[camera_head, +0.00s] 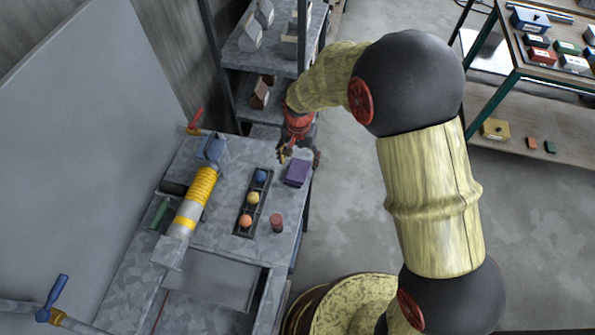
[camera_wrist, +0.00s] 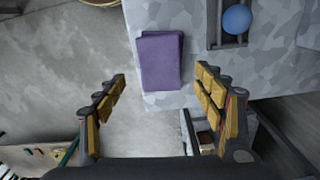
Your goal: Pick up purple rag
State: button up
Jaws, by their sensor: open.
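The purple rag (camera_head: 296,172) lies folded near the right edge of the grey table (camera_head: 222,235) in the head view. It also shows in the wrist view (camera_wrist: 160,60) as a flat folded rectangle by the table edge, ahead of the fingertips. My gripper (camera_head: 298,155) is at the far right corner of the table, just beyond the rag in the head view. In the wrist view my gripper (camera_wrist: 160,82) is open, with its fingers spread wider than the rag and nothing between them.
A black tray (camera_head: 239,232) with blue, yellow and orange balls lies left of the rag. A yellow hose with valves (camera_head: 198,190) is further left. A shelf unit (camera_head: 262,110) stands behind; open floor (camera_head: 340,215) lies right.

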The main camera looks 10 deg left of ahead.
aim_at(297, 169)
jog(key=shift+s+a+f+b, duration=0.1)
jog(key=shift+f+b, duration=0.15)
jog(key=shift+f, duration=1.15)
jog(key=shift+s+a+f+b, duration=0.1)
jog(key=shift+f+b, duration=0.15)
jog(key=shift+f, duration=1.1)
jog(key=c, duration=0.3)
jog(key=c, duration=0.9)
